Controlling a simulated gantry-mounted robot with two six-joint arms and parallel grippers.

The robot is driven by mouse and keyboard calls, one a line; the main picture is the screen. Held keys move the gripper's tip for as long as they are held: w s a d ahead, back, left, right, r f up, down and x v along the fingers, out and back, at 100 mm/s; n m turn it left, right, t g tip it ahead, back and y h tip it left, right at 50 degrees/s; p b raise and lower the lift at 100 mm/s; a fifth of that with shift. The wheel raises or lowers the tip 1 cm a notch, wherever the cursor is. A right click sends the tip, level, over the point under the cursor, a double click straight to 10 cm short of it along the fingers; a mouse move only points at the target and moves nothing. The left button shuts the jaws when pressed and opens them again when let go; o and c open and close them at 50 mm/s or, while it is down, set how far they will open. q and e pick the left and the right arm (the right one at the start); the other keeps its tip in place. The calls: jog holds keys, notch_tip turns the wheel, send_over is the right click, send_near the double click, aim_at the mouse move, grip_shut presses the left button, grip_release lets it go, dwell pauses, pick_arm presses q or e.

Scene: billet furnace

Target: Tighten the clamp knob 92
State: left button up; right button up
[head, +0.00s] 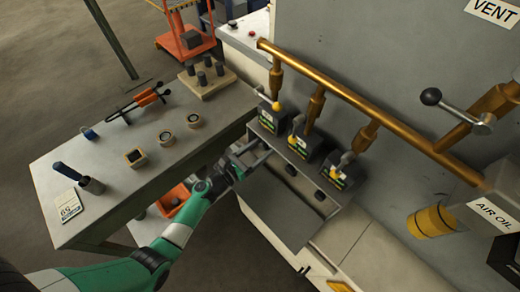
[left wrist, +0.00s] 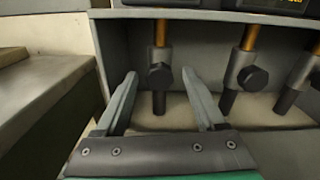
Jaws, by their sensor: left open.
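Several black clamp knobs sit on grey collars around brass rods under the valve boxes. In the left wrist view I see the left knob (left wrist: 160,76), the middle knob (left wrist: 252,77) and part of the right knob (left wrist: 316,80). No number 92 is readable on any of them. My left gripper (head: 252,156) is open and empty in front of the cabinet recess. In the left wrist view its fingers point into the recess, one on each side of the left knob in the picture; contact cannot be told. My right gripper is not in view.
A grey workbench (head: 110,160) with tools and gauges stands to the left. Recess side walls (left wrist: 101,50) and the box undersides bound the room around my fingers.

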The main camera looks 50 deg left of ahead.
pick_arm(q)
grip_shut()
dwell(0.4)
jog(key=shift+m, duration=0.4)
jog(key=m+b, duration=0.2)
jog(key=m, duration=0.1)
jog(key=shift+f+m, duration=0.1)
jog(key=shift+m, duration=0.2)
jog(key=m+b, duration=0.2)
jog(key=m, duration=0.3)
jog(key=m+b, duration=0.2)
jog(key=m, duration=0.2)
jog(key=shift+m, duration=0.4)
jog(key=m+b, duration=0.2)
jog(key=m, duration=0.2)
jog(key=shift+m, duration=0.3)
